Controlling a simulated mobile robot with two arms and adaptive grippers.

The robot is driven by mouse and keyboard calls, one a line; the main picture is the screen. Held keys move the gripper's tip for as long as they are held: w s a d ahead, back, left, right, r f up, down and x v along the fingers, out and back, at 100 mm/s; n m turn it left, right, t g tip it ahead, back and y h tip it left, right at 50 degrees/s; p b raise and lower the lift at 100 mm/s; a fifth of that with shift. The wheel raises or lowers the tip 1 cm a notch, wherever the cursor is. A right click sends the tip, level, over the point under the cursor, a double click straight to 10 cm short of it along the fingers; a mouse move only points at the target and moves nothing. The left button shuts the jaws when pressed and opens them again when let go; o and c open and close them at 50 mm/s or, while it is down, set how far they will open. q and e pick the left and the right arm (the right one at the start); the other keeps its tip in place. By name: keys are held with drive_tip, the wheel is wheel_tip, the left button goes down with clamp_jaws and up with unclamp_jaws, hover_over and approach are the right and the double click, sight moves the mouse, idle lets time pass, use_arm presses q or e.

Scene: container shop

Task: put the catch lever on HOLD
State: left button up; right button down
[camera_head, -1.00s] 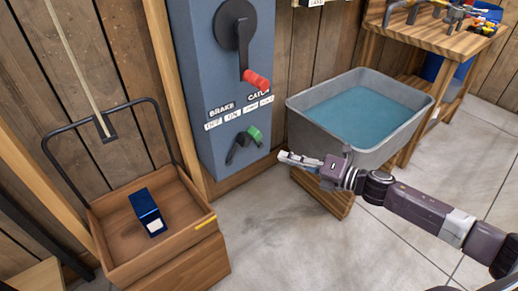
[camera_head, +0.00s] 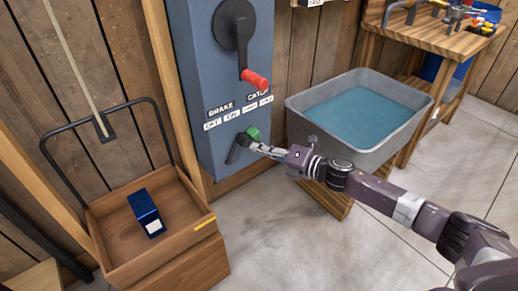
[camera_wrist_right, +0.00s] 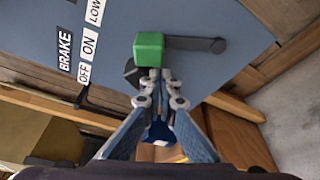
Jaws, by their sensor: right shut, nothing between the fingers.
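The catch lever has a green knob (camera_head: 253,133) and sits low on the blue panel, under the CATCH label (camera_head: 257,96). In the right wrist view the green knob (camera_wrist_right: 148,49) stands at the end of a dark arm (camera_wrist_right: 190,43) running right to its pivot. My right gripper (camera_head: 256,147) is shut and empty, its tips just below the knob. The closed tips (camera_wrist_right: 157,76) are at the knob's lower edge; I cannot tell whether they touch it. My left gripper is out of view.
A crank with a red handle (camera_head: 256,80) is higher on the blue panel (camera_head: 201,68). A wooden tray (camera_head: 98,241) with a blue box (camera_head: 145,212) stands at left. A grey water tub (camera_head: 358,145) is right of the panel, behind my right arm. The floor in front is clear.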

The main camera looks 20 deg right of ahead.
sight(261, 137)
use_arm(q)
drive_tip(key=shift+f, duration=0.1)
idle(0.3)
use_arm(e)
drive_tip(key=d+m, duration=0.1)
drive_tip(key=d+r+m+y+b, duration=0.1)
drive_tip(key=m, duration=0.1)
drive_tip(key=w+d+m+t, duration=0.1)
drive_tip(key=shift+w+d+r+m+y+b, duration=0.1)
drive_tip(key=shift+d+r+m+y+b, duration=0.05)
drive_tip(key=shift+r+m+y+b, duration=0.2)
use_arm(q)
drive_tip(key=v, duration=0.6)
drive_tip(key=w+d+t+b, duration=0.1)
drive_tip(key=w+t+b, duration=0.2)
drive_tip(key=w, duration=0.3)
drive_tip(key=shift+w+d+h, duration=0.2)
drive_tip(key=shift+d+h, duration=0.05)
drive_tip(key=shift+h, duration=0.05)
use_arm(e)
drive_tip(key=shift+w+d+m+t, duration=0.3)
drive_tip(key=shift+d+m, duration=0.4)
drive_tip(key=shift+m, duration=0.4)
drive_tip(key=shift+w+d+m+t, duration=0.25)
drive_tip(key=shift+d+m+t, duration=0.2)
drive_tip(key=shift+d+m, duration=0.5)
drive_tip(key=shift+w+d+m+t, duration=0.3)
drive_tip(key=shift+d+m, duration=0.2)
drive_tip(key=shift+m, duration=0.8)
